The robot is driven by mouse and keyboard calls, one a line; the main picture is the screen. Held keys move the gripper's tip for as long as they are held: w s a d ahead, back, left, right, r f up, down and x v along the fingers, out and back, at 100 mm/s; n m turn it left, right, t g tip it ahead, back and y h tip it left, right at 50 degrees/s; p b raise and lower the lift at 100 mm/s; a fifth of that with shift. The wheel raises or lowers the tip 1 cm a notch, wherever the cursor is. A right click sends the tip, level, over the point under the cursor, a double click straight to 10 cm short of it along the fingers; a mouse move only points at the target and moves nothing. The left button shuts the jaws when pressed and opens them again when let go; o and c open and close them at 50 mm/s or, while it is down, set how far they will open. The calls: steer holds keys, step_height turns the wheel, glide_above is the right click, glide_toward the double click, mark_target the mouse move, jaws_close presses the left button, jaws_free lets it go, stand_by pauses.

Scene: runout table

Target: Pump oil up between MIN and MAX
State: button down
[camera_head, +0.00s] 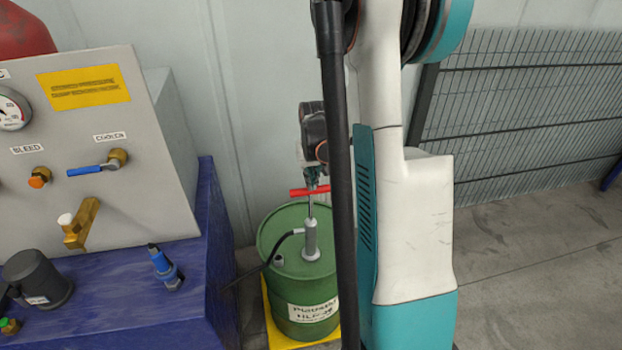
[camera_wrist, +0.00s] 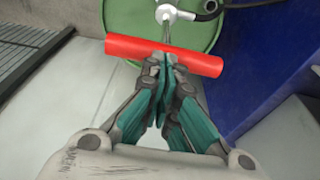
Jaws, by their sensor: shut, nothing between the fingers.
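A green oil drum (camera_head: 276,297) with a white label stands beside the blue unit. A grey hand pump (camera_head: 311,243) rises from its lid. The pump's red T-handle (camera_head: 298,193) sits on a thin rod, a short length of which shows above the pump body. My gripper (camera_head: 312,186) is shut and empty at the handle. In the wrist view the closed fingertips (camera_wrist: 164,61) overlap the middle of the red handle (camera_wrist: 200,63); I cannot tell whether they touch it. No MIN or MAX marks or oil level are visible.
A black hose (camera_head: 278,249) leaves the pump toward the blue unit (camera_head: 205,285). A grey panel (camera_head: 60,180) carries a gauge, BLEED and COOLER valves and a brass tap (camera_head: 82,222). The drum stands on a yellow base (camera_head: 268,325). A mesh fence (camera_head: 530,105) stands right, with clear floor before it.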

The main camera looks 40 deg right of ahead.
mark_target(311, 199)
step_height(311, 199, down, 9)
steer(key=b, duration=0.6)
steer(key=shift+r, duration=0.1)
steer(key=shift+r, duration=0.25)
step_height(311, 199, up, 13)
steer(key=s+a+p, duration=0.1)
steer(key=s+p, duration=0.1)
steer(key=p, duration=0.3)
steer(key=shift+s+a, duration=0.15)
steer(key=shift+a, duration=0.05)
steer(key=shift+r, duration=0.1)
stand_by(0.9)
